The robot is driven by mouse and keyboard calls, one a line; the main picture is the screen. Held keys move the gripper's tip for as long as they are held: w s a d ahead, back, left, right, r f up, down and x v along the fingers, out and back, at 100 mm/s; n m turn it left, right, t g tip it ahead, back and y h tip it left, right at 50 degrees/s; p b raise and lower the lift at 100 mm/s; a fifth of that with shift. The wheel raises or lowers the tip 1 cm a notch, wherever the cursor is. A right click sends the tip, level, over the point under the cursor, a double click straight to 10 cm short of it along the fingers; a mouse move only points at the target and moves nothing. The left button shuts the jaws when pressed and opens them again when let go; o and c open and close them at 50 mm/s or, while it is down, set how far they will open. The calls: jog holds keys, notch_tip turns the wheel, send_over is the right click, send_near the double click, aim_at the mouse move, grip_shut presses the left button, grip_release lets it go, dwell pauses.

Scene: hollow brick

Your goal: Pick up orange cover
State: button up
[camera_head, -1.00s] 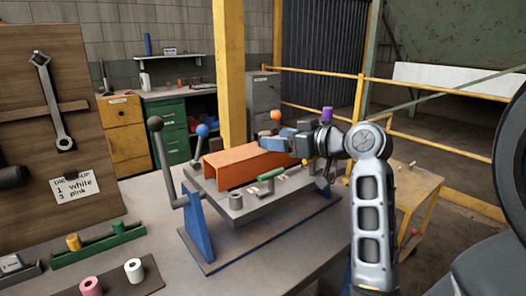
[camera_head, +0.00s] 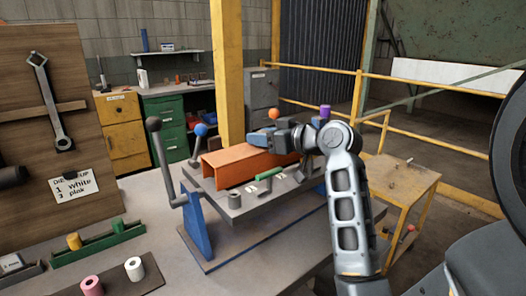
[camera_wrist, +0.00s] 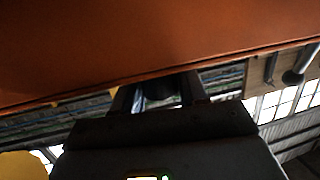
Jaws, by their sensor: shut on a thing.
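The orange cover (camera_head: 235,168) is a long channel-shaped piece with an open near end. It sits on the grey fixture plate (camera_head: 225,205) on the bench. My gripper (camera_head: 262,139) reaches in from the right, at the cover's upper far side. Its jaws are shut on the cover, though the contact itself is hard to see. In the wrist view the orange cover (camera_wrist: 130,40) fills the top of the picture, and my gripper's dark fingers (camera_wrist: 158,92) run up to its edge. I see no clear gap between the cover and the plate.
An orange knob (camera_head: 274,114) and a purple knob (camera_head: 325,111) show behind my gripper. A green handle (camera_head: 268,174) lies in front. A yellow cart (camera_head: 405,182) stands right.

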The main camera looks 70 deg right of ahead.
jog(key=c, duration=0.5)
jog(key=shift+r, duration=0.1)
jog(key=shift+c, duration=0.2)
